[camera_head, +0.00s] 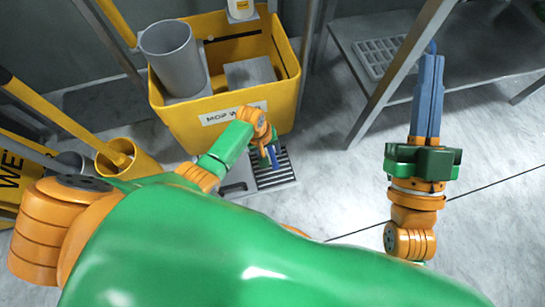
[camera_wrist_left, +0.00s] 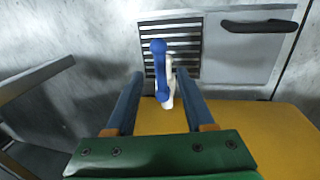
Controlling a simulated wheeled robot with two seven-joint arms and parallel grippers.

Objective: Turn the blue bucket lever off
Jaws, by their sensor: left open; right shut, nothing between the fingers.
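The blue lever (camera_wrist_left: 159,68) shows in the left wrist view, on a white mount (camera_wrist_left: 168,95) at the edge of the yellow bucket (camera_wrist_left: 240,118). The lever points up the picture, over a dark slatted grille. My left gripper (camera_wrist_left: 162,88) is open, with one finger on each side of the lever's base and mount; I cannot tell whether they touch. In the head view my left gripper (camera_head: 267,153) is small and partly hidden by its own wrist, at the front of the labelled yellow bucket (camera_head: 205,130). My right gripper (camera_head: 430,60) is shut and empty, well to the right.
A grey floor panel holds the slatted grille (camera_head: 272,168) below the bucket. A grey cylinder (camera_head: 172,60) stands in the bucket. A yellow wet-floor sign (camera_head: 15,172) and a yellow tube (camera_head: 128,160) are at left. A grey metal shelf (camera_head: 480,60) is at right.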

